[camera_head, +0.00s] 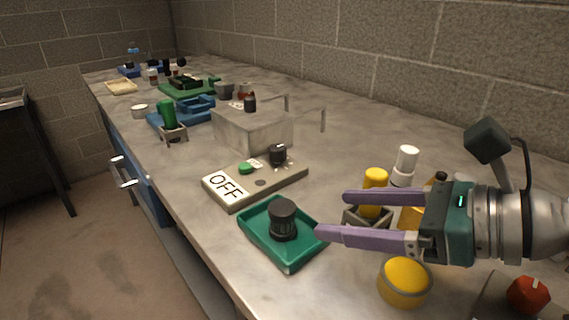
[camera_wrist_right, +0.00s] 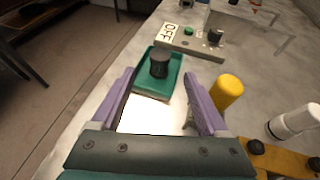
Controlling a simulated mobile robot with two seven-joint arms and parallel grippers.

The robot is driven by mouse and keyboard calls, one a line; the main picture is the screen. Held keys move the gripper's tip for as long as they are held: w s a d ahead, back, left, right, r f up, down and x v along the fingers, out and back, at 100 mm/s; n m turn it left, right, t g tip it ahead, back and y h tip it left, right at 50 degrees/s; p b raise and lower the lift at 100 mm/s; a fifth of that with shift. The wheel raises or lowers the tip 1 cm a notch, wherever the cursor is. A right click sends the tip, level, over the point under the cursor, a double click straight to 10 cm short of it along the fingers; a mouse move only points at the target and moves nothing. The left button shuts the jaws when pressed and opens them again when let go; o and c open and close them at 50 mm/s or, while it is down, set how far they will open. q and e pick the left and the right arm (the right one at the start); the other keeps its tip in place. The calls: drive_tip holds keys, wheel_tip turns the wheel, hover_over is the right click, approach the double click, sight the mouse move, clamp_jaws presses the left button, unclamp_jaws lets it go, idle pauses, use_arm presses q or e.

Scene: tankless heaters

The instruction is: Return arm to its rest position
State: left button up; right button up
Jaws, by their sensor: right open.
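My right gripper (camera_head: 332,215) reaches in from the right above the counter. Its two purple fingers are spread apart with nothing between them. In the right wrist view the open fingers (camera_wrist_right: 160,88) point toward a green tray (camera_wrist_right: 178,80). A black knob-like cylinder (camera_head: 283,219) stands upright in the green tray (camera_head: 289,264), just left of the fingertips; it also shows in the right wrist view (camera_wrist_right: 159,64). My left gripper is in neither view.
A panel marked OFF (camera_head: 224,187) lies behind the tray, with a grey box (camera_head: 251,130) beyond. A yellow bottle (camera_head: 375,179), white bottle (camera_head: 406,162), yellow round container (camera_head: 404,282) and red knob (camera_head: 528,294) are near my right gripper. The counter (camera_head: 340,130) has bare patches.

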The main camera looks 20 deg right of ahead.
drive_tip(key=shift+s+d+r, duration=0.25)
drive_tip(key=shift+s+d, duration=0.1)
drive_tip(key=shift+s, duration=0.2)
drive_tip(key=s+a+r+n+g+h+p, duration=0.1)
drive_tip(key=s+a+n+g+p, duration=0.3)
drive_tip(key=n, duration=0.5)
drive_tip(key=s+a+r+n+g+h+p, duration=0.1)
drive_tip(key=s+a+n+p, duration=0.2)
drive_tip(key=s+n, duration=0.45)
drive_tip(key=s+d+r+n+g+h+p, duration=0.2)
drive_tip(key=s+d+r+n+h+p, duration=0.3)
drive_tip(key=n, duration=0.9)
wheel_tip(320, 180, up, 38)
drive_tip(key=d+p, duration=0.1)
drive_tip(key=p, duration=3.6)
drive_tip(key=shift+s+f+p, duration=0.15)
drive_tip(key=shift+f+p, duration=0.1)
drive_tip(key=shift+p, duration=0.15)
